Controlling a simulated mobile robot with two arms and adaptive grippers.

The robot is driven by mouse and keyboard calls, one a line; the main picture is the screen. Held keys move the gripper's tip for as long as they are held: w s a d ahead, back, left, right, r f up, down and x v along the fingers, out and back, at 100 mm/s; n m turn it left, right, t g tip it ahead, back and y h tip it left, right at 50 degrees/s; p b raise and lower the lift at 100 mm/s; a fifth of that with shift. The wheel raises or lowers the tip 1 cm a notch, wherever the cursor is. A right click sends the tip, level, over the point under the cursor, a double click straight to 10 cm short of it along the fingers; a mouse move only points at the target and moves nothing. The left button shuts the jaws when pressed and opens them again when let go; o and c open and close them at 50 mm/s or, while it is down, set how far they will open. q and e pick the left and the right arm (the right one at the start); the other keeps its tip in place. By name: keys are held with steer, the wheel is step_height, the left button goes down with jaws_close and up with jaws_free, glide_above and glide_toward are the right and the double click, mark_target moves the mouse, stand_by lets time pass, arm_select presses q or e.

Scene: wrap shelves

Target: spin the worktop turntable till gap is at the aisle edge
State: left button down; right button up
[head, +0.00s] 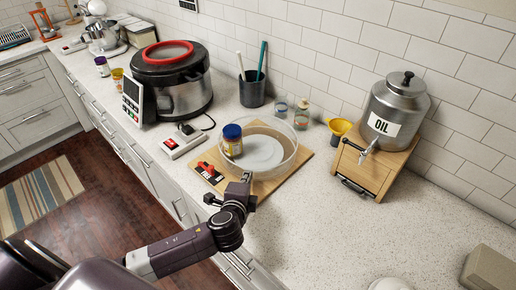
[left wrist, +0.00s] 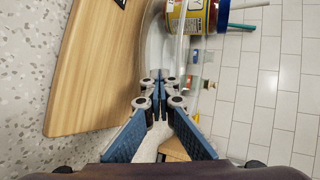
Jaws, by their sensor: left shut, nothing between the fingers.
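The turntable (head: 262,153) is a white disc inside a clear round wall, on a wooden board (head: 293,172) on the worktop. I cannot make out the gap in its wall. A jar with a blue lid (head: 232,141) stands on the turntable's left side and shows sideways in the left wrist view (left wrist: 188,16). My left gripper (head: 247,177) is shut and empty at the turntable's front, close to the clear wall; I cannot tell whether it touches. Its closed fingertips show in the left wrist view (left wrist: 160,76). My right gripper is not in view.
A red-handled black device (head: 208,172) sits at the board's left corner. Behind stand a utensil cup (head: 252,90) and small bottles. A large cooker (head: 172,80) is left; an oil urn (head: 396,105) on a wooden stand is right. The front right worktop is mostly clear.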

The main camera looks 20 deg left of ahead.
mark_target(237, 170)
arm_select(q)
steer(key=shift+a+r, duration=0.15)
steer(key=shift+a, duration=0.25)
steer(key=shift+s+a, duration=0.15)
steer(key=shift+a, duration=1)
steer(key=shift+a, duration=0.45)
steer(key=shift+a+p, duration=0.3)
steer(key=shift+a, duration=0.4)
